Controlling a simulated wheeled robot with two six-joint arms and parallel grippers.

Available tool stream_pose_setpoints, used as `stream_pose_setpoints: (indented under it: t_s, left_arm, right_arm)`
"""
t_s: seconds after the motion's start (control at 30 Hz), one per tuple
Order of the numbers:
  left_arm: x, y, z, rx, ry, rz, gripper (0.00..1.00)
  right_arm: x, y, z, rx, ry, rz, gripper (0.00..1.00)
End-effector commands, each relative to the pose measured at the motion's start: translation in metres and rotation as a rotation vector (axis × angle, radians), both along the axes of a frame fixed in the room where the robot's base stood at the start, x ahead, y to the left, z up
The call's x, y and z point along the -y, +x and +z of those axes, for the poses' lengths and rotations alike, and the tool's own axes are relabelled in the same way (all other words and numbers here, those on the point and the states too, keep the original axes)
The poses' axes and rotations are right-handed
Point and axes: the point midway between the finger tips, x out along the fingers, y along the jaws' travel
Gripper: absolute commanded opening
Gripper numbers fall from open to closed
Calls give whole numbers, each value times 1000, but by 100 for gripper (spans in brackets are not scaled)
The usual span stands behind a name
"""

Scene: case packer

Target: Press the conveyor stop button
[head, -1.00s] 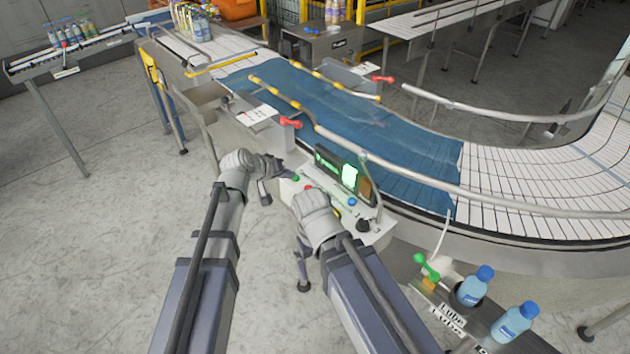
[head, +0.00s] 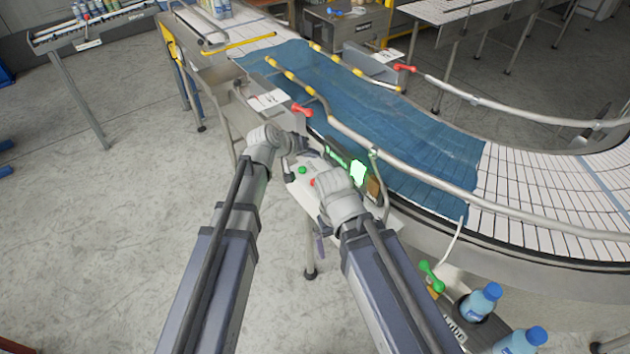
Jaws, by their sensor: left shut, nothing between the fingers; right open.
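The control panel (head: 303,194) stands at the near edge of the conveyor, with a green button (head: 302,169) and a red button (head: 312,182) on its top face. The red button, which looks like the stop button, is partly hidden by my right wrist. My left gripper (head: 303,152) is shut and empty, just above and behind the green button. My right gripper (head: 320,238) is open at the panel's front side, its fingers largely hidden below the wrist. Neither gripper visibly touches a button.
Blue-capped bottles (head: 482,300) stand at lower right.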

Motion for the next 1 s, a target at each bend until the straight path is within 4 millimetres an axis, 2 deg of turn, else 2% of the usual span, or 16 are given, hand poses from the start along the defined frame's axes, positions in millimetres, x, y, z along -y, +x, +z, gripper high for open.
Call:
stream_pose_setpoints:
  t_s: [0.27,0.7,1.0]
  left_arm:
    - [0,0,-26,0,0,0,0]
    - [0,0,-82,0,0,0,0]
    - [0,0,-86,0,0,0,0]
  right_arm:
    - [0,0,-26,0,0,11,100]
    - [0,1,-82,3,0,5,100]
    - [0,1,-86,4,0,4,100]
